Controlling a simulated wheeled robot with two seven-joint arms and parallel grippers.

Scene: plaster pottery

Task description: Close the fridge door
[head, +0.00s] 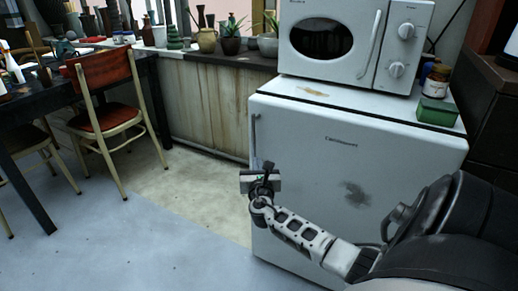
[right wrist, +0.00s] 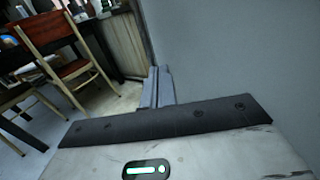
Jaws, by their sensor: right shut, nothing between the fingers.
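The fridge (head: 345,170) is a small white unit with a dark smudge on its front. Its door looks flush with the body, though a narrow gap could not be told from here. The handle (head: 255,130) is on the door's left edge. My right gripper (head: 265,172) is in front of the door's lower left part, near that edge, shut and empty. In the right wrist view its closed fingers (right wrist: 158,88) lie beside the pale door surface (right wrist: 235,50); whether they touch it I cannot tell. My left gripper is not in view.
A white microwave (head: 345,42), a green box (head: 437,112) and a jar (head: 436,82) stand on the fridge. A red-backed chair (head: 103,80) and dark table are at left. Potted plants (head: 230,42) line a counter. Floor left of the fridge is clear.

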